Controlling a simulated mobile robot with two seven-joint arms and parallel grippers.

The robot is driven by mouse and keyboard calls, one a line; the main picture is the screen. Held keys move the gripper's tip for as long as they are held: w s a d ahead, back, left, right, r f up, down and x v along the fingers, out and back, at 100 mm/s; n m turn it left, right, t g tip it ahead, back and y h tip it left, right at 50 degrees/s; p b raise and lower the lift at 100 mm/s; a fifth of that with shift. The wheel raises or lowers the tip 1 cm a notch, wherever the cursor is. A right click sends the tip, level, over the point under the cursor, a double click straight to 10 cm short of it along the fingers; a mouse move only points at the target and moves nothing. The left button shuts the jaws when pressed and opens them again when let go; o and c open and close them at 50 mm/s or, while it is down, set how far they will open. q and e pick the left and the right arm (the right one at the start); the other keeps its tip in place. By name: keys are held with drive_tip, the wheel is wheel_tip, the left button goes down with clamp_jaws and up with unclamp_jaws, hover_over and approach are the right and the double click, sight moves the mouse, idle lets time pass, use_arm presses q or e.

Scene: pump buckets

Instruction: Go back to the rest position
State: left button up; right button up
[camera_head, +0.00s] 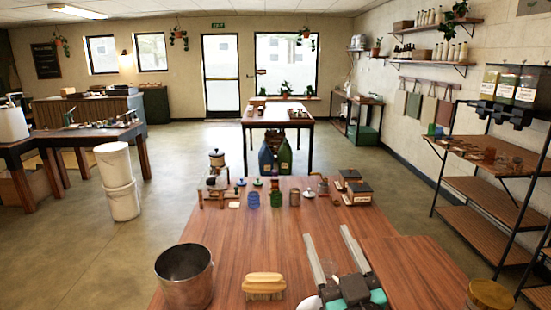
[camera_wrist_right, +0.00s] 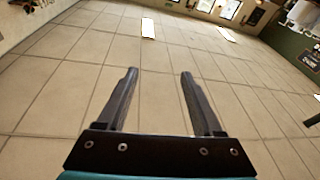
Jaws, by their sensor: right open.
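A metal bucket (camera_head: 185,280) stands at the near left of the table. A yellow-topped brush (camera_head: 264,284) lies between the bucket and my right gripper. My left gripper is not in view.
Jars, small dark boxes (camera_head: 357,191) and a pump-like device (camera_head: 217,168) line the table's far edge. Two stacked white buckets (camera_head: 118,180) stand on the floor at left. Shelves (camera_head: 490,195) stand at right. A gold-lidded container (camera_head: 488,294) is at the near right.

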drive_tip(key=s+d+f+m+g+h, duration=0.2)
drive_tip(key=s+d+f+g, duration=0.2)
drive_tip(key=f, duration=0.4)
drive_tip(key=s+d+f+m+g+h, duration=0.1)
drive_tip(key=s+d+f+g+h, duration=0.25)
drive_tip(key=f, duration=0.55)
drive_tip(key=s+f+n+g+y, duration=0.1)
drive_tip(key=s+f+g, duration=0.35)
drive_tip(key=s, duration=0.35)
drive_tip(key=s+f+g+y, duration=0.1)
drive_tip(key=s+f+g, duration=0.35)
drive_tip(key=s, duration=0.45)
wheel_tip(320, 180, down, 23)
drive_tip(key=s+g+b, duration=0.1)
drive_tip(key=s, duration=0.1)
drive_tip(key=s+d+f+g+b, duration=0.1)
drive_tip(key=s+d+f, duration=0.1)
drive_tip(key=s+f, duration=1.3)
drive_tip(key=shift+s+n+g, duration=0.3)
drive_tip(key=shift+g, duration=0.05)
